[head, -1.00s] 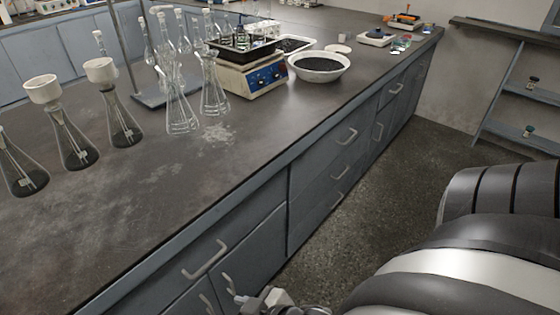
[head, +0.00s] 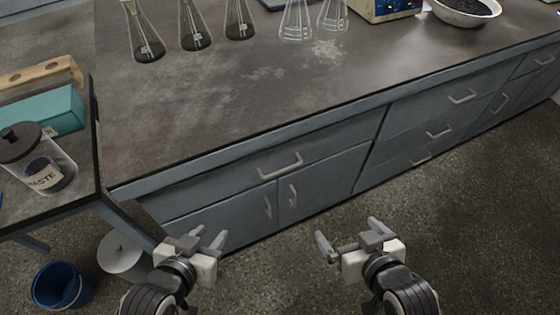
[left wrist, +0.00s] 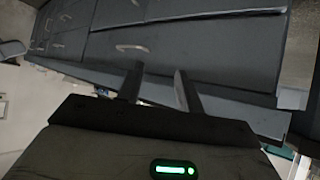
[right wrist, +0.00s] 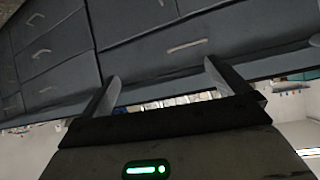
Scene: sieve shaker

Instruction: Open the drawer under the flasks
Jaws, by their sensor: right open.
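The flasks (head: 195,28) stand on the dark bench top. Below them is a wide grey-blue drawer (head: 330,150) with a pale bar handle (head: 280,165); it is closed, flush with the bench front. My left gripper (head: 207,236) is open and empty, in front of the bench, below and left of that handle. My right gripper (head: 347,232) is wide open and empty, below and right of the handle. Neither touches the bench. The left wrist view shows a bar handle (left wrist: 131,48) beyond the fingers, and the right wrist view shows one too (right wrist: 187,46).
Two cupboard doors with upright handles (head: 293,195) lie under the drawer. More drawers (head: 438,132) are to the right. A side table (head: 97,150) with a waste jar (head: 38,160) stands left. A blue bucket (head: 62,285) is on the floor. Floor between my grippers is clear.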

